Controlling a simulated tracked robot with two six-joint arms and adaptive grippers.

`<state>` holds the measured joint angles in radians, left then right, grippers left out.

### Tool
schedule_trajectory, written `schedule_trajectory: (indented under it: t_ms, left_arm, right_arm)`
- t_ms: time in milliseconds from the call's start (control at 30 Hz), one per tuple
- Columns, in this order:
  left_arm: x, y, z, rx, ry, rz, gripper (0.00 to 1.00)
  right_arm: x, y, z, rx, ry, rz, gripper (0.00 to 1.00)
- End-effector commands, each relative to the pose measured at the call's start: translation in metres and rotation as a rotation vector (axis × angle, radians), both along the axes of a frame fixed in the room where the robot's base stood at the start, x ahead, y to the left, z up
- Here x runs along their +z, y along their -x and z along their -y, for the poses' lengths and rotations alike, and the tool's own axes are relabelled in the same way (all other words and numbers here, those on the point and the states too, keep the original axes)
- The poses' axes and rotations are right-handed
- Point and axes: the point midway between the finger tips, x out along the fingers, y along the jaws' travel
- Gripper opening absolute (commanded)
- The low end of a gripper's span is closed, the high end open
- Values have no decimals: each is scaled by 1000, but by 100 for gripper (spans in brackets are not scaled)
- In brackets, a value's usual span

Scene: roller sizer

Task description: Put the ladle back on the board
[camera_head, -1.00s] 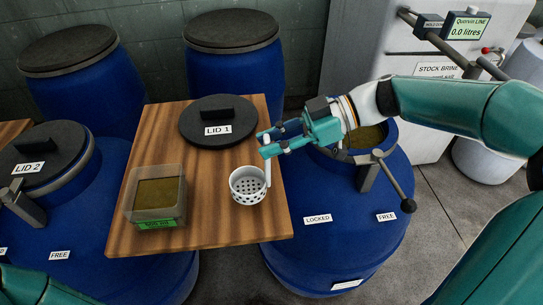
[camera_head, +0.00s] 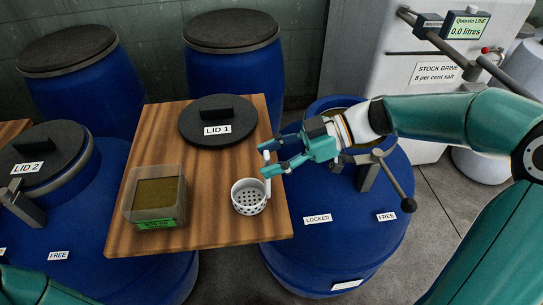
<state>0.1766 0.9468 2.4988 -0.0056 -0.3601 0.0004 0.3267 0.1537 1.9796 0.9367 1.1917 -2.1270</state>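The ladle (camera_head: 248,197) is a white perforated cup with an upright white handle. Its cup is at the right part of the wooden board (camera_head: 205,225), and it looks to be resting on the wood. My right gripper (camera_head: 265,158) is beside the top of the handle at the board's right edge. Its two fingers are spread, one on each side of the handle, with a gap showing. My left gripper is not in view; only a piece of my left arm shows at the bottom left.
A black lid marked LID 1 (camera_head: 218,117) lies at the back of the board. A tub of brownish content (camera_head: 155,212) stands at the front left. An open blue barrel (camera_head: 345,235) stands right of the board, with a clamp lever (camera_head: 395,185).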

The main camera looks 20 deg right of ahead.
Motion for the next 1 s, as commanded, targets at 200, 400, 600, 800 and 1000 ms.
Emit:
schedule_trajectory:
  t_ms: [200, 400, 600, 800, 1000]
  left_arm:
    - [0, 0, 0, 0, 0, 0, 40]
    - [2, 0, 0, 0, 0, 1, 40]
    - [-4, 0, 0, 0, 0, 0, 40]
    - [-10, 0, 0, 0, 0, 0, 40]
    - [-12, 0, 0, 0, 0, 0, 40]
  right_arm:
    - [0, 0, 0, 1, 0, 0, 51]
    - [3, 1, 5, -1, 0, 2, 51]
    - [15, 9, 35, -5, 1, 4, 51]
    - [31, 20, 72, -3, 3, 2, 51]
    - [43, 28, 98, -2, 1, 0, 51]
